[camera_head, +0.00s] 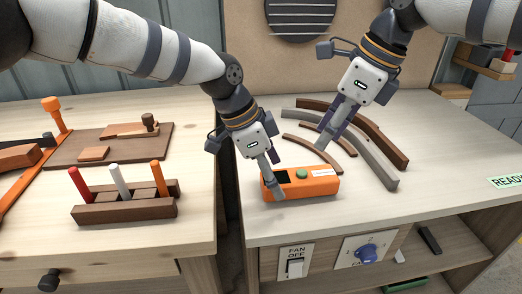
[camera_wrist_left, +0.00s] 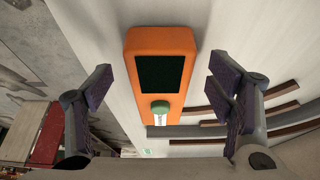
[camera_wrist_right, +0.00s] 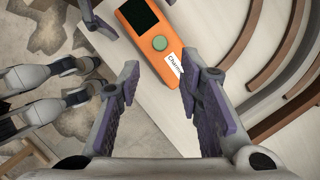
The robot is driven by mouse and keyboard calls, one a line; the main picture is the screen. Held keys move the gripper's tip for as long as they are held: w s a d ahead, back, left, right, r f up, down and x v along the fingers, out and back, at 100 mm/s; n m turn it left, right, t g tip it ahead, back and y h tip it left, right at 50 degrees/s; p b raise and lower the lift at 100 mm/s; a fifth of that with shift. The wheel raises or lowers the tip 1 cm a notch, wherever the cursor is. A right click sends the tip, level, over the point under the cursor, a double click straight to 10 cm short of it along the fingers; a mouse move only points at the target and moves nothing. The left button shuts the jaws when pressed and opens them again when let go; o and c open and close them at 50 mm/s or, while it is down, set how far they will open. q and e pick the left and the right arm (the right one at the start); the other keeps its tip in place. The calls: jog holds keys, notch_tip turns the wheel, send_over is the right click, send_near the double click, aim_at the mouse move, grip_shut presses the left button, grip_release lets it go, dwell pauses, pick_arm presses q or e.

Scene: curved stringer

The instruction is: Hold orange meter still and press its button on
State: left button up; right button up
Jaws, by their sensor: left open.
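The orange meter (camera_head: 318,188) lies on the right worktop near its front edge, with a dark screen, a green round button (camera_head: 302,174) and a white label. My left gripper (camera_head: 272,178) is open at the meter's left end; the left wrist view shows the meter (camera_wrist_left: 192,88) ahead, between the spread fingers, with no clear contact. My right gripper (camera_head: 328,136) is open and empty above and behind the meter. In the right wrist view the meter (camera_wrist_right: 172,72), its dark screen (camera_wrist_right: 138,14) and green button (camera_wrist_right: 160,43) show beyond the fingers.
Several curved strips (camera_head: 372,150) lie behind and right of the meter. A fan switch (camera_head: 295,268) and a blue knob (camera_head: 368,254) are on the bench front. A gap separates the left bench, which holds a wooden block with coloured pegs (camera_head: 124,208). The right front worktop is clear.

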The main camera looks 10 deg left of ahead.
pick_arm(q)
jog(key=shift+x, duration=0.95)
jog(key=c, duration=1.5)
pick_arm(e)
jog(key=shift+c, duration=0.5)
grip_shut()
